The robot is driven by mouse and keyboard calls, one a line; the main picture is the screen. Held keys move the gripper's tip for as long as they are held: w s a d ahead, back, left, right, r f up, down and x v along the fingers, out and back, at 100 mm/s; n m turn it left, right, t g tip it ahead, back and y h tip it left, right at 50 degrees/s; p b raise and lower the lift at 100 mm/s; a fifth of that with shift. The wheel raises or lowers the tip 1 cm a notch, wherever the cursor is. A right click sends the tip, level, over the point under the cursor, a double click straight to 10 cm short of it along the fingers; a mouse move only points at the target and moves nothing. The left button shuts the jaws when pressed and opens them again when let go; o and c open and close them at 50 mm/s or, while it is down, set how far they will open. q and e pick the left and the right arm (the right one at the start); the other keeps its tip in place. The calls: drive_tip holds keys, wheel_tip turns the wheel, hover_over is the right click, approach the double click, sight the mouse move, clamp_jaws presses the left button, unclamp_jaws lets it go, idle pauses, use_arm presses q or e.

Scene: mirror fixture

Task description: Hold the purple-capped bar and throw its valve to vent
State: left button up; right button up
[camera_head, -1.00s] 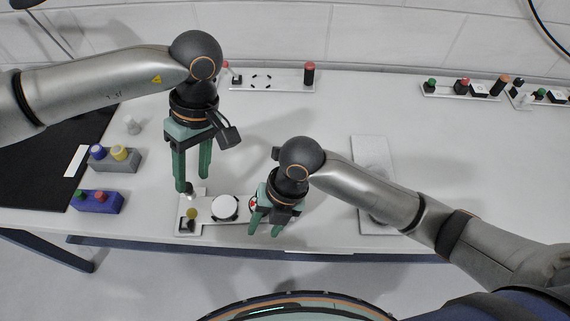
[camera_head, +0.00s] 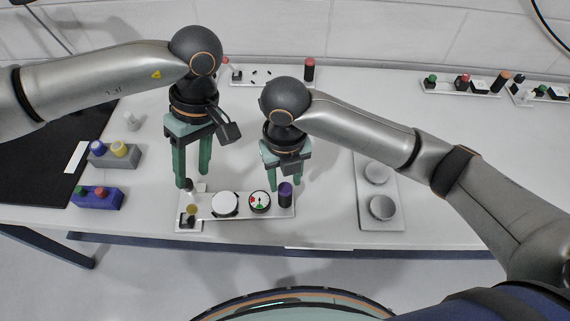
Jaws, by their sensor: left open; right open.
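A white fixture plate (camera_head: 240,215) lies near the table's front edge. At its right end stands a dark bar with a purple cap (camera_head: 285,188). Left of it are a dial with red and green marks (camera_head: 260,202) and a round white disc (camera_head: 225,204). At the left end is a small yellowish knob (camera_head: 191,209) on a dark base; I cannot tell if it is the valve. My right gripper (camera_head: 285,184) is open, its fingers just behind and to either side of the purple cap. My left gripper (camera_head: 193,180) is open above the plate's left end, by a small dark knob (camera_head: 188,185).
A grey block (camera_head: 116,158) and a blue block (camera_head: 97,199) with coloured caps stand at left. A white plate with two grey discs (camera_head: 379,222) lies at right. More fixtures (camera_head: 272,80) line the back. The table's middle is clear.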

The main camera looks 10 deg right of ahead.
sight(285, 195)
wheel_tip(285, 195, down, 7)
drive_tip(key=shift+f, duration=0.1)
drive_tip(key=shift+c, duration=0.2)
clamp_jaws()
idle(0.4)
idle(1.8)
